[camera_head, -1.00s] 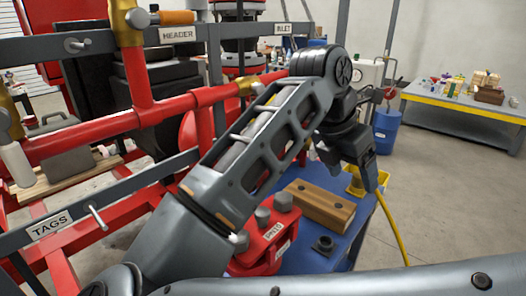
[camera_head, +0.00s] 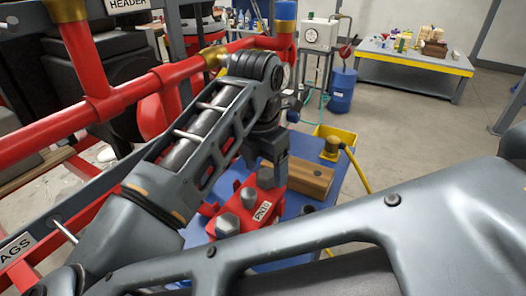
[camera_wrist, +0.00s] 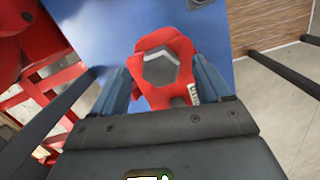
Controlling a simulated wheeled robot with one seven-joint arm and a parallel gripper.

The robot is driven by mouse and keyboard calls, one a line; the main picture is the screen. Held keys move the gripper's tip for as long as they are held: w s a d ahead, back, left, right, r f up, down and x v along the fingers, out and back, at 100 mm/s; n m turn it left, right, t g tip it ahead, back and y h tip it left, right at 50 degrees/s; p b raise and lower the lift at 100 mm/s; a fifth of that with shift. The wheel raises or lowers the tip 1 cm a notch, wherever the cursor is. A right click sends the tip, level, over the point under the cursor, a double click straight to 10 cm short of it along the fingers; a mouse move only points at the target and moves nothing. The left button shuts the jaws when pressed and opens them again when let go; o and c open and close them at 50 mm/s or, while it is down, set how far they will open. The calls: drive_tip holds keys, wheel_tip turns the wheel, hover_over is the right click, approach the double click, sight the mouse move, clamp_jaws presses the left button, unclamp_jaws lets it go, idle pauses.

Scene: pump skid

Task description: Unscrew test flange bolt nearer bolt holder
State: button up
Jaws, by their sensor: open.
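The red test flange (camera_head: 238,238) with its PN10 label stands on the blue table. Grey hex bolts stick up from it, including a near one (camera_head: 228,224) and a middle one (camera_head: 248,198). My gripper (camera_head: 273,176) is pointed down over the flange end by the wooden bolt holder (camera_head: 312,178). In the wrist view my open gripper (camera_wrist: 160,72) has one finger on each side of a grey hex bolt head (camera_wrist: 160,66). The bolt head appears between the fingers with gaps at both sides. The finger depth beside it cannot be told.
The blue table (camera_head: 345,205) has a yellow tray (camera_head: 336,140) with a yellow cable behind the holder. Red pipework (camera_head: 130,95) runs along the left. A workbench (camera_head: 415,65) and a blue drum (camera_head: 342,90) stand farther back, with open floor between.

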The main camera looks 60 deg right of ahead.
drive_tip(key=shift+f, duration=0.4)
drive_tip(key=shift+c, duration=0.2)
drive_tip(key=c, duration=1.1)
drive_tip(key=n+b, duration=0.1)
drive_tip(key=n, duration=0.2)
drive_tip(key=shift+f, duration=0.1)
drive_tip(key=n+b, duration=0.1)
drive_tip(key=n, duration=0.3)
drive_tip(key=shift+t+b, duration=0.35)
drive_tip(key=shift+t, duration=0.05)
drive_tip(key=n, duration=0.3)
drive_tip(key=shift+n+b, duration=0.4)
drive_tip(key=n, duration=0.4)
drive_tip(key=shift+t+y, duration=0.3)
drive_tip(key=shift+y, duration=0.1)
